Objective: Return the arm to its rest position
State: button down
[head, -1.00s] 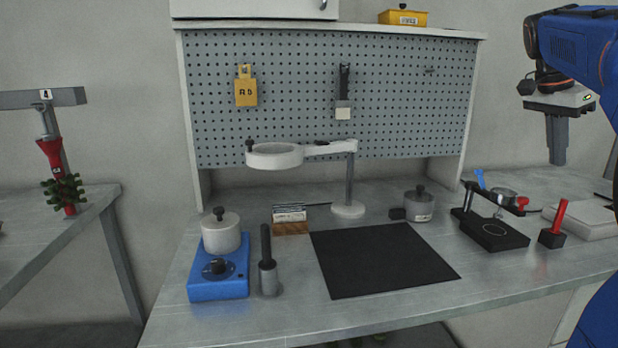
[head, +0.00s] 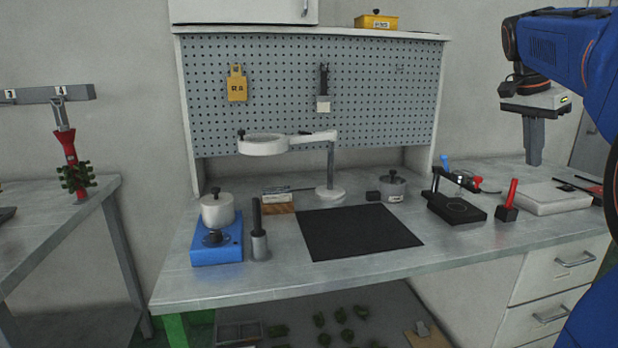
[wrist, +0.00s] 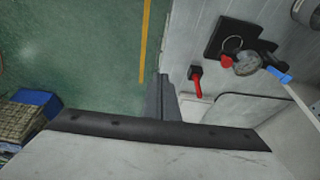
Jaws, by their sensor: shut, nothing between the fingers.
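My gripper (head: 534,160) hangs from the blue arm at the right of the head view, pointing down, its fingers together and empty. It is in front of or above the right part of the workbench (head: 300,285); its exact height is hard to tell. In the wrist view my gripper (wrist: 161,82) shows as closed dark fingers over the green floor (wrist: 80,60) beside the bench edge.
On the bench are a black mat (head: 360,232), a blue heater with a pot (head: 217,250), a ring lamp (head: 331,170), a black stand (head: 455,208) and a white slab (head: 550,198). The middle floor strip looks clear.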

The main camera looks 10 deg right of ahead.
jog(key=s+a+f+n+t+y, duration=0.1)
jog(key=s+a+f+n, duration=0.4)
jog(key=a+f, duration=0.4)
jog(key=s+a+f+n+t+y, duration=0.1)
jog(key=s+a+f+n+t, duration=0.1)
jog(key=s+a+f+n, duration=0.4)
jog(key=s+a+f+n+t+y, duration=0.1)
jog(key=s+a+f+n, duration=0.4)
jog(key=a+f, duration=0.9)
jog(key=shift+s+a+f+n+y, duration=0.25)
jog(key=shift+s+f+y, duration=0.4)
jog(key=shift+s, duration=0.6)
jog(key=shift+d, duration=0.1)
